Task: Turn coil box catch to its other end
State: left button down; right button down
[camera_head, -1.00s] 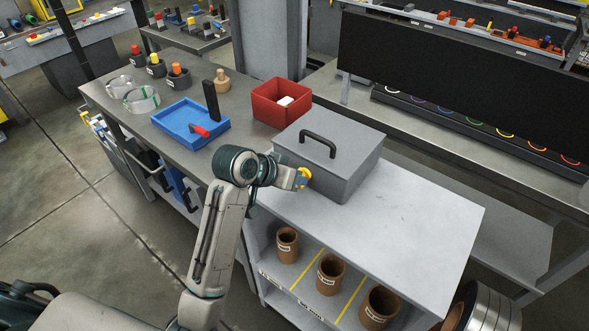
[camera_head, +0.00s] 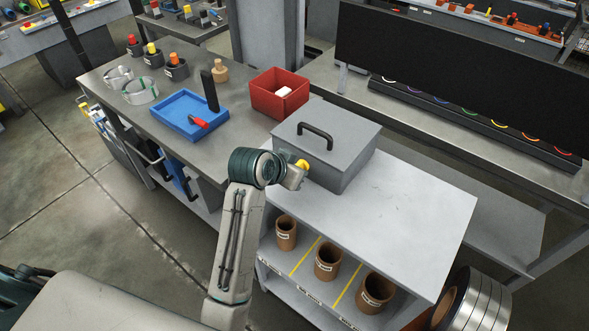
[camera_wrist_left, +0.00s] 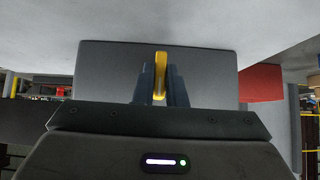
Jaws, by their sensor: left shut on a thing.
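The grey coil box (camera_head: 345,165) stands closed on the light grey bench top, its black handle (camera_head: 316,136) on the lid. The yellow catch (camera_head: 303,164) is on its near left face. My left gripper (camera_head: 297,172) is at that face. In the left wrist view the two dark fingers (camera_wrist_left: 160,88) are shut on the yellow catch (camera_wrist_left: 160,62), with the grey box face (camera_wrist_left: 108,75) behind it. The fingers hide part of the catch, so which end it points to is unclear. My right gripper is not in view.
A red bin (camera_head: 268,103) with a white item stands behind the box. A blue tray (camera_head: 172,118) with a red-handled tool lies left. Brown cups (camera_head: 328,263) stand on the shelf below. The bench top (camera_head: 410,200) right of the box is clear.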

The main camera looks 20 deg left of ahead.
pick_arm(q)
jog(key=c, duration=1.5)
grip_release()
jog(key=b+v, duration=0.1)
jog(key=v, duration=0.9)
jog(key=shift+s+r, duration=0.25)
jog(key=shift+r, duration=0.05)
